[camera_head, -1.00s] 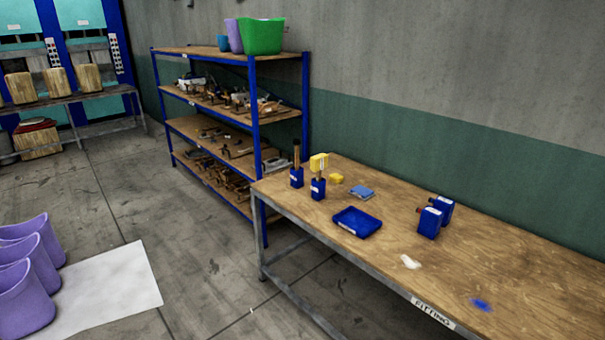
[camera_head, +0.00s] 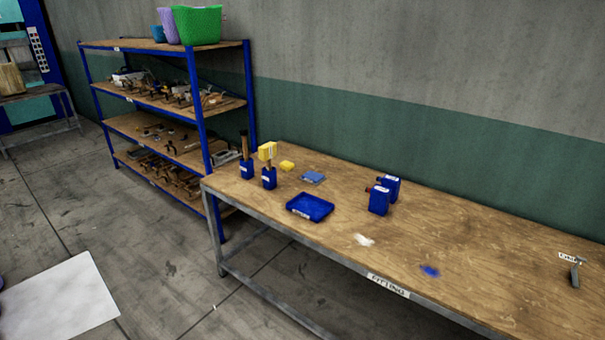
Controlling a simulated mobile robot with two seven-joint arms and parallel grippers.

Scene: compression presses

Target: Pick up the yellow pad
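A small yellow pad (camera_head: 287,166) lies flat on the wooden workbench (camera_head: 450,255), near its far left end. A larger yellow block (camera_head: 267,151) stands just to its left, behind a blue holder (camera_head: 269,178) with a handle sticking up; I cannot tell whether they touch. A flat blue pad (camera_head: 313,177) lies to the right of the yellow pad. Neither of my grippers shows in the head view.
A blue tray (camera_head: 310,207) and two blue bottles (camera_head: 379,199) stand on the bench. A second blue holder (camera_head: 246,169) is at its left end. A blue-framed shelf (camera_head: 197,110) stands behind left. Grey floor (camera_head: 170,260) before the bench is open.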

